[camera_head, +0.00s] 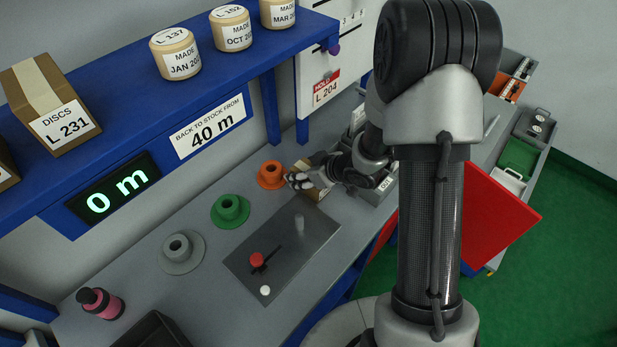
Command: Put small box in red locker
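A small tan box (315,194) is on the grey bench at the far end of the row of spool holders. My gripper (300,181) is right at this box and its dark fingers overlap it, hiding much of it. I cannot tell whether the fingers are closed on it or only beside it. A red panel (502,222), apparently the open door of the red locker, stands out to the right of the bench, partly behind my arm. The locker's inside is hidden.
Orange (270,175), green (230,211) and grey (181,254) flanged holders line the bench beside a metal plate (290,270) with a red knob. A blue shelf (110,110) overhangs the bench, carrying labelled rolls and a DISCS box (62,125). Green floor at right is open.

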